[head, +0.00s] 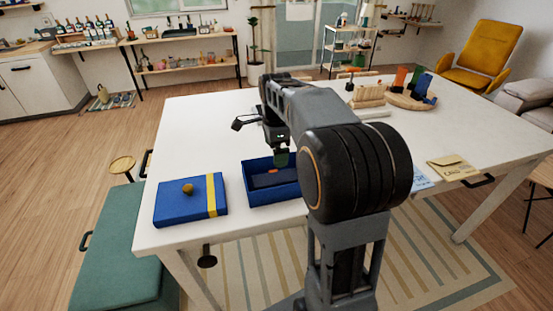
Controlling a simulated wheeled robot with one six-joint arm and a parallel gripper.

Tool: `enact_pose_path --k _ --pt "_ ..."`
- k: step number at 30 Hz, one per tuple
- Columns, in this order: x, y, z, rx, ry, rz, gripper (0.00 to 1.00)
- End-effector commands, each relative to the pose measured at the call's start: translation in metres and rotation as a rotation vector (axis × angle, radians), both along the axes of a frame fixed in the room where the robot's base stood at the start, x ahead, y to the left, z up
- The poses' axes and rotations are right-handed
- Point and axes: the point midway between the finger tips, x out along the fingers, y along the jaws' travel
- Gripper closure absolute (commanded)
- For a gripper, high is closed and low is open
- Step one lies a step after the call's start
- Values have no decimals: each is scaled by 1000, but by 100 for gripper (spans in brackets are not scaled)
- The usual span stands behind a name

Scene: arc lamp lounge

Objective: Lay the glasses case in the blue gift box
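The blue gift box (254,196) stands open on the white table, left of my arm's large joint. Its right end is hidden behind my arm. Inside it shows a dark, flat shape with a small orange spot; I cannot tell whether this is the box's floor or a thing lying there. My gripper (280,150) points down over the box's back part. A small dark green piece (281,158) shows at its fingertips; I cannot tell whether it is the glasses case or part of the fingers. No other glasses case is clearly visible.
A blue lid (171,208) with a yellow band and a brown knob-like thing (188,188) lies left of the box. Envelopes (452,168) lie at the right, and a wooden holder (407,100) with coloured items stands at the back right. The table's left back is clear.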

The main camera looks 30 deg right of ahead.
Motion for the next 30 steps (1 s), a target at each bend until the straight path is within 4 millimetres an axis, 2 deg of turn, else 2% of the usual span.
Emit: enact_pose_path --k 4,7,11,15,21,25,30 --pt "-6 5 10 -2 -10 59 4" --pt "-22 20 13 -12 -41 244 4" --pt "-59 47 7 -47 -102 635 4" --pt "-99 71 -8 -109 -162 1068 4" --pt "-142 90 -34 -204 -211 1535 4" --pt "-157 96 -45 -244 -222 1699 4" --pt "-162 96 -50 -262 -226 1767 4"
